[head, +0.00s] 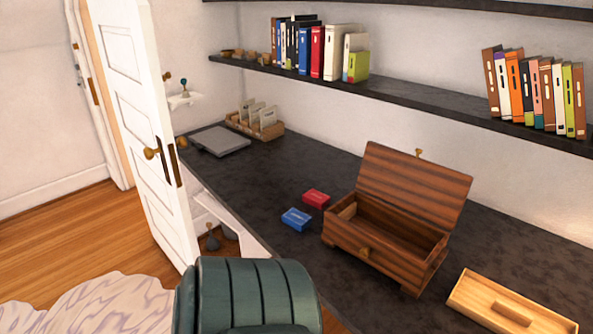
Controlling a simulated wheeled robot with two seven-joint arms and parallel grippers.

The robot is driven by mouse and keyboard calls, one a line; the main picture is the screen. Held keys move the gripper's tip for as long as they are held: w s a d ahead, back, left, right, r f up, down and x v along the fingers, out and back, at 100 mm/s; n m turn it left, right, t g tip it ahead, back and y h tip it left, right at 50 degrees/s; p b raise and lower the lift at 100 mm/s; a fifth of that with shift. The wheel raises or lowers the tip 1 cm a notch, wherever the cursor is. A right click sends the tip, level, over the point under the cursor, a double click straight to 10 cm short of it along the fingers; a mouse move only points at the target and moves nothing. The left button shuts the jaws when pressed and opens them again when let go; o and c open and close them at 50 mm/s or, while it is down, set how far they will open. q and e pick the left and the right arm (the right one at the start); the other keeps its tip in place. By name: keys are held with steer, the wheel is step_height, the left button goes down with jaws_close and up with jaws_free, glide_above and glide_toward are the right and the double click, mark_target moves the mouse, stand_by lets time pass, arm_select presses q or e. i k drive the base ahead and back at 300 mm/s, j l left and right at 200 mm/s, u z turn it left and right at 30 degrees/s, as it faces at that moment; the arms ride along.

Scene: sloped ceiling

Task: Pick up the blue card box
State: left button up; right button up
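The blue card box (297,219) lies flat on the dark desk top, close to its front edge. A red card box (316,199) lies just behind it and a little to the right, with a small gap between them. An open wooden chest (385,268) stands to the right of both boxes. Its lid is raised and its inside looks empty where it shows. Neither of my grippers shows in the head view.
A green chair (250,296) stands before the desk (270,175). A white door (133,120) stands open at left. A light wooden box (508,308) lies at right. A grey laptop (220,140) lies at the far end. Shelves with books (310,48) hang above.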

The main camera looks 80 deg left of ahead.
mark_target(295, 219)
steer(key=i, duration=0.4)
steer(key=i+u, duration=0.15)
steer(key=u, duration=2.55)
steer(key=j, duration=0.05)
